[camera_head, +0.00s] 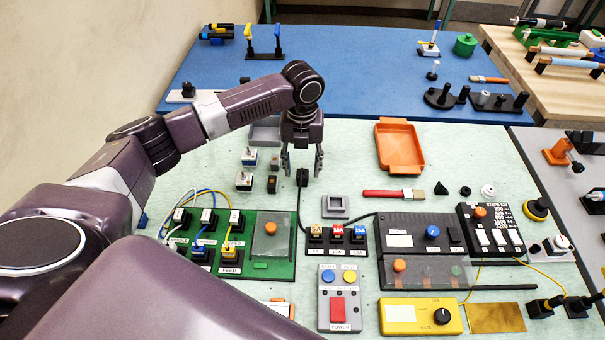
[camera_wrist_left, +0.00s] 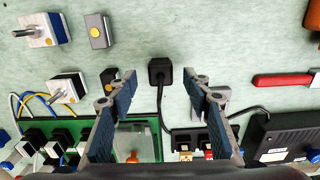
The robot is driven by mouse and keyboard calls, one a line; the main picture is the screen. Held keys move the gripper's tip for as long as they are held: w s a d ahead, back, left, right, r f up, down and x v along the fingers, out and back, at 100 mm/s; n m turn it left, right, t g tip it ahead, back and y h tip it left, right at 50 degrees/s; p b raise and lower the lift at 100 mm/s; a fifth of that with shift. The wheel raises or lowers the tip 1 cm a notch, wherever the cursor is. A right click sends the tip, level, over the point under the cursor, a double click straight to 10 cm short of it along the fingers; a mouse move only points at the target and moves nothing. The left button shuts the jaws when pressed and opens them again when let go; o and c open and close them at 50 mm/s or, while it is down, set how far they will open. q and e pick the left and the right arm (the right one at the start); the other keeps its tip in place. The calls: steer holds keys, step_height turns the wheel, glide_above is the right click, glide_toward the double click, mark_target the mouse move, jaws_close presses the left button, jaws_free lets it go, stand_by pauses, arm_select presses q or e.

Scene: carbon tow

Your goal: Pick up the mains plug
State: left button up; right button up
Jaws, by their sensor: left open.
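The mains plug (camera_head: 302,177) is a small black block on the pale green table, with a black cable that runs toward the front and then right to a black box. It also shows in the left wrist view (camera_wrist_left: 160,71), between and just beyond the fingertips. My left gripper (camera_head: 302,163) points down, open and empty, above and around the plug's place. In the left wrist view its two fingers (camera_wrist_left: 155,88) stand wide apart, with the plug and cable in the gap and apart from both. My right gripper is not in view.
A green board (camera_head: 285,268) with switches lies front left of the plug. A fuse row (camera_head: 337,250) and a grey square frame (camera_head: 335,206) are close on the right. Small connectors (camera_head: 244,181) stand on the left. An orange tray (camera_head: 400,124) lies back right.

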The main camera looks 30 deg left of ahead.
mark_target(302, 170)
arm_select(q)
step_height(302, 170, down, 2)
steer(key=shift+f, duration=0.55)
steer(key=shift+w, duration=0.1)
steer(key=c, duration=1.2)
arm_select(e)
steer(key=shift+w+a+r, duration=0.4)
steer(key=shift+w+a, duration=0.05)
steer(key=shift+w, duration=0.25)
arm_select(q)
steer(key=shift+r, duration=0.15)
